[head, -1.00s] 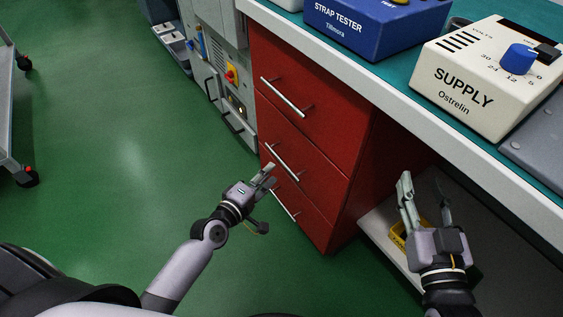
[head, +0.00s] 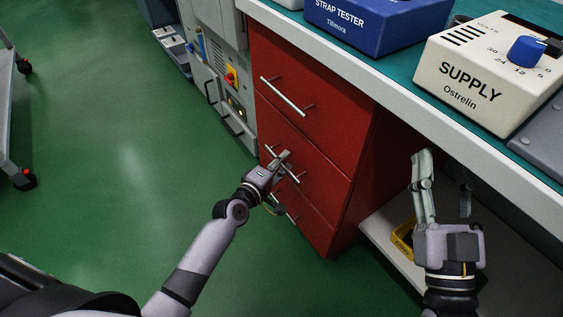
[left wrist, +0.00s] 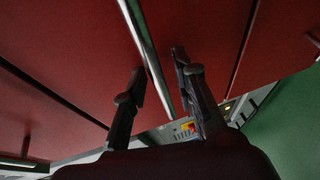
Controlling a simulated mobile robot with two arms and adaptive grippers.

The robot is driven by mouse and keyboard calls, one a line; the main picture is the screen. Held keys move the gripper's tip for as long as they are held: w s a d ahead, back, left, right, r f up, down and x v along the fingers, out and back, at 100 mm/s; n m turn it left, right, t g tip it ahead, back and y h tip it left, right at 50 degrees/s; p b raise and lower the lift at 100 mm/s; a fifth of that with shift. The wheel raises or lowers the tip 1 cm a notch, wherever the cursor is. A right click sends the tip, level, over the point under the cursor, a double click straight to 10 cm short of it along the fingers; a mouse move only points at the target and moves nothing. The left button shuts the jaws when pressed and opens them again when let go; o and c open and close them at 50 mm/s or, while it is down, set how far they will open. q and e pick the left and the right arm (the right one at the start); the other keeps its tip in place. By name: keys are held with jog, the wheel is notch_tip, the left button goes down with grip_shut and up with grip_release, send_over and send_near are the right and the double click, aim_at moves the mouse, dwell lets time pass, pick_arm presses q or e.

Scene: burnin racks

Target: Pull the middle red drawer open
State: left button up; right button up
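The red drawer cabinet stands under the bench, with three drawers stacked and all looking flush. The middle red drawer (head: 312,172) has a silver bar handle (head: 293,177), which my left gripper partly covers. My left gripper (head: 282,160) is at that handle. In the left wrist view my left gripper (left wrist: 158,85) is open, its two fingers on either side of the handle bar (left wrist: 148,52); I cannot tell whether they touch it. My right gripper (head: 443,180) is open and empty, in front of the space under the bench right of the cabinet.
The top drawer handle (head: 285,97) and the bottom drawer lie above and below. A white supply box (head: 480,75) and a blue strap tester (head: 370,25) stand on the bench. A yellow bin (head: 403,238) sits on the lower shelf.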

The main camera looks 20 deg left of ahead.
pick_arm(q)
grip_shut()
dwell(0.6)
